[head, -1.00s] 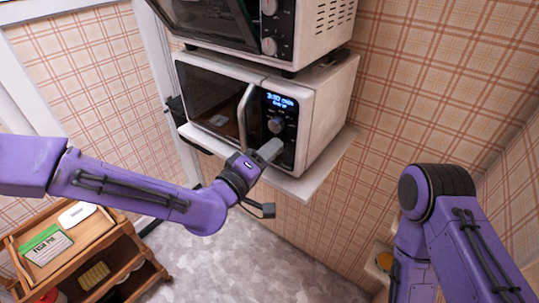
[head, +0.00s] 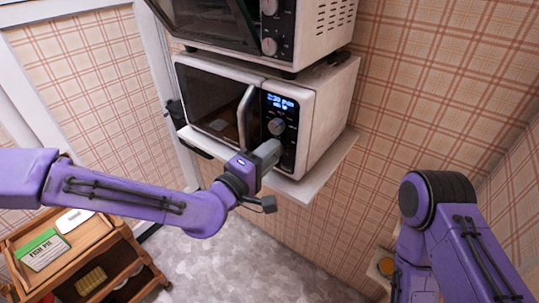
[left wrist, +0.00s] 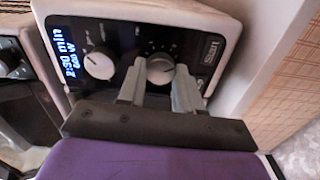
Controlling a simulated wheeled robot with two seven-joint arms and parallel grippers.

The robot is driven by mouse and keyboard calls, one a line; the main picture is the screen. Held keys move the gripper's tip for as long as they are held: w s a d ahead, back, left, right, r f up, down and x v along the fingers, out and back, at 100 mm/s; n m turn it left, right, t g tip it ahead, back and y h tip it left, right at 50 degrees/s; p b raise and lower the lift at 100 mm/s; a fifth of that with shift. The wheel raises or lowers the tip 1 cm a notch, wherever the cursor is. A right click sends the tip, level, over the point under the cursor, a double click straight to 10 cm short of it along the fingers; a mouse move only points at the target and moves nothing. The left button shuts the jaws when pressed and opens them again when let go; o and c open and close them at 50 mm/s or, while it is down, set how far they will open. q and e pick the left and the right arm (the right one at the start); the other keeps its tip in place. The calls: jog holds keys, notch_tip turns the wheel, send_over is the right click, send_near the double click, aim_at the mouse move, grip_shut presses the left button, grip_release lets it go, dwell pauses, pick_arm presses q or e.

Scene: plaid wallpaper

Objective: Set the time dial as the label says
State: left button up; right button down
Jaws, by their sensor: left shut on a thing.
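The white lower microwave (head: 325,105) has a black control panel with a blue lit display (head: 280,102). In the left wrist view the display (left wrist: 66,52) reads 2:30 min, with what looks like 600 W below. One dial (left wrist: 98,63) sits beside the display. The other, which I take for the time dial (left wrist: 160,67), sits beside the Start button (left wrist: 212,50). My left gripper (head: 270,150) is shut on that dial, with a finger on each side; the gripper hides it in the head view. A green and white label (head: 43,250) reads FISH PIE; its smaller text is unreadable.
A wooden cart (head: 105,235) at lower left carries the label and a white item (head: 75,220). My right arm is at right, its gripper unseen.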

pick_arm(q)
jog(key=o, duration=1)
jog(key=shift+o, duration=0.2)
jog(key=p+v, duration=1)
jog(key=shift+s+a, duration=0.25)
